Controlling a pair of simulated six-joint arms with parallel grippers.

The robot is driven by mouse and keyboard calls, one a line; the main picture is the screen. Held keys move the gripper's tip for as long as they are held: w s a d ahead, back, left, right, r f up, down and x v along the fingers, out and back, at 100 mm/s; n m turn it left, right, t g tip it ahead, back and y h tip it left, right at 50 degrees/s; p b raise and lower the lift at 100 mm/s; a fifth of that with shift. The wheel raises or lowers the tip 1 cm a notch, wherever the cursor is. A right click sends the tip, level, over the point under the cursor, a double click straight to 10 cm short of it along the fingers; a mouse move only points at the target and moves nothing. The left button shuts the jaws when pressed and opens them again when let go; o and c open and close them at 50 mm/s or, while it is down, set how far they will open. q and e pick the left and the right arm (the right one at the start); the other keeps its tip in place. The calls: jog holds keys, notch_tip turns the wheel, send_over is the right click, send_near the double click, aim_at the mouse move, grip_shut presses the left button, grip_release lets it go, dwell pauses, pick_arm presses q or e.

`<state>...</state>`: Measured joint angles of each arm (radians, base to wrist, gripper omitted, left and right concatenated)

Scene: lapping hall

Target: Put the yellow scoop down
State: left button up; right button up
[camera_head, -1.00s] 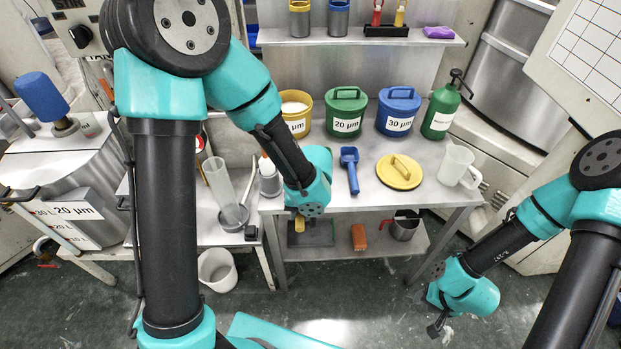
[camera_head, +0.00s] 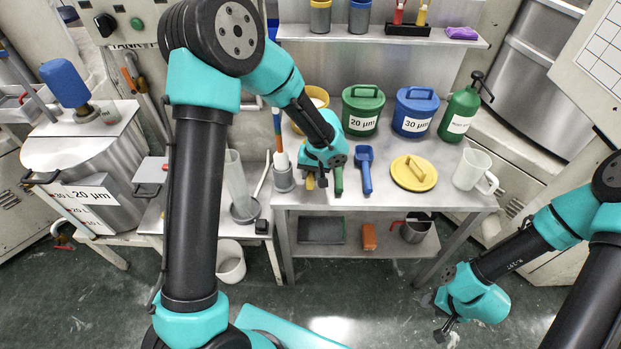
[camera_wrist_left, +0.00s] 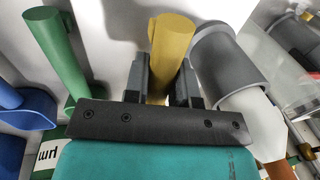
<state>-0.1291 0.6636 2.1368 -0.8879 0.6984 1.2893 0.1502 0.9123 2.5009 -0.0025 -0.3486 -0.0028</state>
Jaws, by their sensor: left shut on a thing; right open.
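My left gripper (camera_head: 316,182) is shut on the yellow scoop (camera_head: 310,181) at the front left of the metal table (camera_head: 400,203). In the left wrist view the yellow handle (camera_wrist_left: 173,45) stands up between the two jaws. The scoop's lower part is hidden, so I cannot tell whether it touches the table. A green scoop (camera_head: 338,181) lies just right of the gripper, and a blue scoop (camera_head: 365,172) lies right of that. My right gripper (camera_head: 446,331) is open and empty, low in front of the table at the right.
A grey holder (camera_head: 284,179) stands close to the left of my left gripper. A yellow tub (camera_head: 314,97), green tub (camera_head: 362,112) and blue tub (camera_head: 414,113) stand behind. A yellow lid (camera_head: 414,173) and a clear jug (camera_head: 472,169) are at the right. Bare table shows between blue scoop and lid.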

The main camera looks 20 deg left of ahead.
pick_arm(q)
jog(key=shift+w+a, duration=0.15)
jog(key=shift+w, duration=0.15)
jog(key=shift+w+f, duration=0.1)
jog(key=shift+f, duration=1.7)
jog(key=shift+f, duration=0.1)
jog(key=o, duration=0.9)
jog(key=r, duration=0.4)
jog(key=d+r, duration=0.1)
jog(key=r, duration=0.3)
jog(key=d+r, duration=0.1)
jog(key=r, duration=0.3)
jog(key=shift+w+d, duration=0.1)
jog(key=shift+w, duration=0.25)
